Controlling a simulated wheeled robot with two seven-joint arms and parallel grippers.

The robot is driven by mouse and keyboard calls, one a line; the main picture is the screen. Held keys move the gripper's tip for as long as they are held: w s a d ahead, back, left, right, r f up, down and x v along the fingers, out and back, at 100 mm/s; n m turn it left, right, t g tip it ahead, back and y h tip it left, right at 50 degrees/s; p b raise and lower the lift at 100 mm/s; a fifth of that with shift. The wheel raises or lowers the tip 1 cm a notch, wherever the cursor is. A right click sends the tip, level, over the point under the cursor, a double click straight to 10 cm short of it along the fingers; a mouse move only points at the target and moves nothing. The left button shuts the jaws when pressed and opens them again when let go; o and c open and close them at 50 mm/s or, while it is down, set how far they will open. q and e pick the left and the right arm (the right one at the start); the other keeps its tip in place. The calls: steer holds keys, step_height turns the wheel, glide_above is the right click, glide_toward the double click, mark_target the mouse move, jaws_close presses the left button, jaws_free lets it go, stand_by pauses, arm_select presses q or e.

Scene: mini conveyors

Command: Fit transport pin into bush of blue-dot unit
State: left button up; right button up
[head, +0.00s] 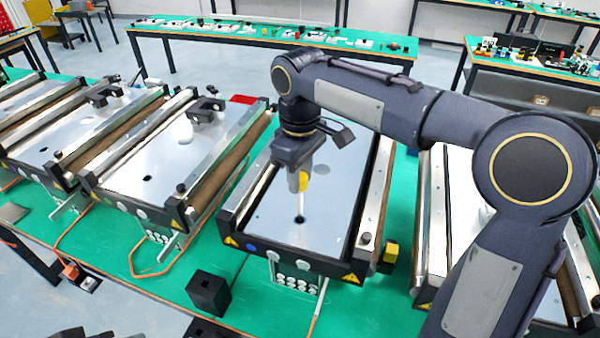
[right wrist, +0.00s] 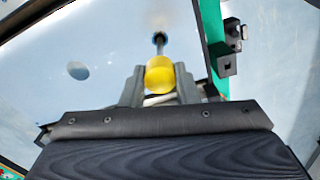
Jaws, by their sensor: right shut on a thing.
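The transport pin has a yellow head (head: 303,182) and shows in the jaws of my right gripper (head: 299,178). In the right wrist view the yellow head (right wrist: 160,76) sits between the two fingers, with a thin grey shaft pointing away. The blue-dot unit (head: 250,247) is the conveyor below my right gripper; its blue dot is on the front face. A dark round bush (head: 299,219) is in its pale top plate, just below the gripper. In the right wrist view the shaft end lines up with a dark spot (right wrist: 159,38); I cannot tell whether it enters. My left gripper is not in view.
Similar conveyor units stand left (head: 150,175) and right (head: 462,200) on the green table (head: 215,255). A black block (head: 208,292) stands in front. A yellow-black block (head: 389,255) is at the unit's right corner. Another hole (right wrist: 77,71) lies left of the pin.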

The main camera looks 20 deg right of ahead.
steer(key=shift+f+b, duration=1.95)
steer(key=shift+f, duration=1.3)
steer(key=o, duration=1.7)
steer(key=shift+c, duration=0.2)
steer(key=shift+r, duration=0.1)
step_height(320, 180, up, 7)
steer(key=p, duration=0.7)
